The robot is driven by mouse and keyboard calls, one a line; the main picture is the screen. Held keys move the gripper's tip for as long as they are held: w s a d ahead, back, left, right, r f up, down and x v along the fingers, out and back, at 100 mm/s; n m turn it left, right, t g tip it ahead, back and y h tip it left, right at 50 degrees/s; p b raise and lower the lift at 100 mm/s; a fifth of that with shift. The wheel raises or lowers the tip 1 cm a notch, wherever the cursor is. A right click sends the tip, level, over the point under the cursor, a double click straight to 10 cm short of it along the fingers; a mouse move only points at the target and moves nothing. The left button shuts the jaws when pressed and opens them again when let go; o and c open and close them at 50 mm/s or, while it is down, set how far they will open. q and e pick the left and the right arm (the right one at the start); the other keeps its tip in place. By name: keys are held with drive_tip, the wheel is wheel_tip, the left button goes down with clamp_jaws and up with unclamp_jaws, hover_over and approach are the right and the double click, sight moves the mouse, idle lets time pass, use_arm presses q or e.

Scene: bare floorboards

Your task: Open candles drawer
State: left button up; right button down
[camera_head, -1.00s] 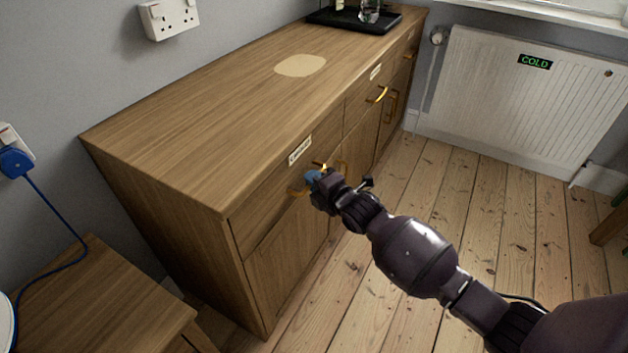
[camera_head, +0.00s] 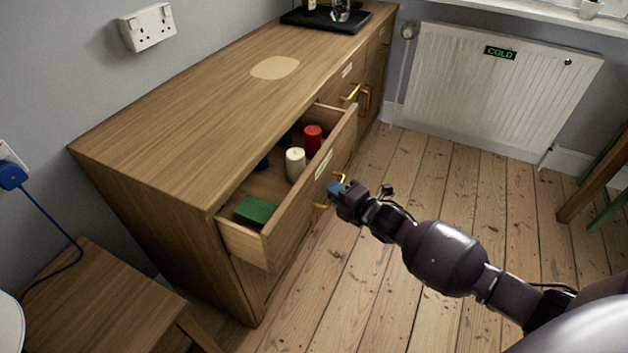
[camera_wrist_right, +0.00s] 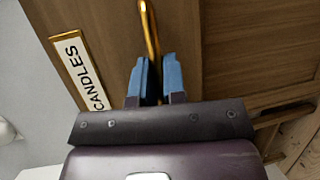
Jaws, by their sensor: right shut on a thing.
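The candles drawer (camera_head: 300,205) stands pulled out from the wooden sideboard. Inside are a white candle (camera_head: 295,164), a red candle (camera_head: 312,138), a dark blue item and a green block (camera_head: 256,210). Its label reads CANDLES in the right wrist view (camera_wrist_right: 82,76). My right gripper (camera_head: 337,189) is at the drawer front, shut on the brass handle (camera_wrist_right: 150,35). In the right wrist view its blue fingers (camera_wrist_right: 155,80) sit on either side of the handle bar. My left gripper is not in view.
The sideboard top (camera_head: 190,125) carries a pale round patch (camera_head: 275,68) and a black tray (camera_head: 325,19) at the far end. A small wooden table (camera_head: 95,295) stands at the lower left. A radiator (camera_head: 500,90) is on the far wall. The floorboards in front are clear.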

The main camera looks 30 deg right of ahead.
use_arm(q)
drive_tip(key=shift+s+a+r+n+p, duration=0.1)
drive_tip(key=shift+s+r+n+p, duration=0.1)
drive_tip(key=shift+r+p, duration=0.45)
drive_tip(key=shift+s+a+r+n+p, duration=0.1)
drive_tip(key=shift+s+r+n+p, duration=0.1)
drive_tip(key=shift+p, duration=0.85)
use_arm(e)
drive_tip(key=s+d, duration=1)
drive_tip(key=s, duration=0.3)
drive_tip(key=shift+s+d, duration=0.3)
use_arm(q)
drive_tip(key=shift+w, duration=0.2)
use_arm(e)
drive_tip(key=c, duration=1.2)
unclamp_jaws()
use_arm(q)
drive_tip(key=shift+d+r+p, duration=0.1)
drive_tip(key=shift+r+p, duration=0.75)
drive_tip(key=shift+p, duration=0.05)
use_arm(e)
drive_tip(key=v, duration=1)
drive_tip(key=shift+s, duration=0.35)
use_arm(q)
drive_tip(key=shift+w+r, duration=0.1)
